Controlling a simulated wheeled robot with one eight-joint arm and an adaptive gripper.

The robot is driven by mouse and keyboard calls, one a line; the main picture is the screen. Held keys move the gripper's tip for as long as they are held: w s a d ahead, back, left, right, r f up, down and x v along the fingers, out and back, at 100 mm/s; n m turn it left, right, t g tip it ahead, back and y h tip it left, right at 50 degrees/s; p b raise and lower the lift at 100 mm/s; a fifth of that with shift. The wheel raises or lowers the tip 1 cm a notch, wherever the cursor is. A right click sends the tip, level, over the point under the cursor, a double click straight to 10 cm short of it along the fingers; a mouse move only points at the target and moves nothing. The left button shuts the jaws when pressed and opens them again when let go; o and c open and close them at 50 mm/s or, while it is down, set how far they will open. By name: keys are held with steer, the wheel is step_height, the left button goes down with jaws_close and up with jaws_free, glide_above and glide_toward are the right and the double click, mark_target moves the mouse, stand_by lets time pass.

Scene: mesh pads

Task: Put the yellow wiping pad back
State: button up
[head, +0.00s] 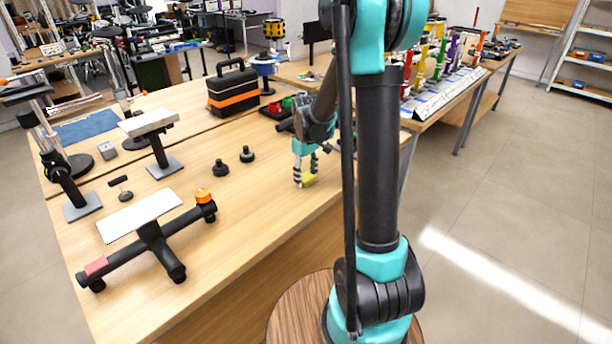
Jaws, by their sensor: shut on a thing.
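The yellow wiping pad (308,181) is small and sits low between the fingertips of my gripper (305,172), over the wooden table near its right edge. My gripper points down and is shut on the pad. I cannot tell whether the pad touches the table top or hangs just above it. Part of my arm hides the table to the right of the gripper.
The wooden table (240,215) bears a black stand with a white plate (140,214), two black knobs (221,168), a black and orange toolbox (233,90) and red and green items (275,107).

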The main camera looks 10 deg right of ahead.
mark_target(306, 177)
steer(key=o, duration=1)
step_height(306, 177, up, 12)
steer(key=s+d+f+m+t, duration=0.2)
steer(key=s+f, duration=0.3)
steer(key=s, duration=0.6)
steer(key=s+d+f+m+t, duration=0.2)
steer(key=s+f+m, duration=0.3)
steer(key=s, duration=0.6)
steer(key=shift+f, duration=0.35)
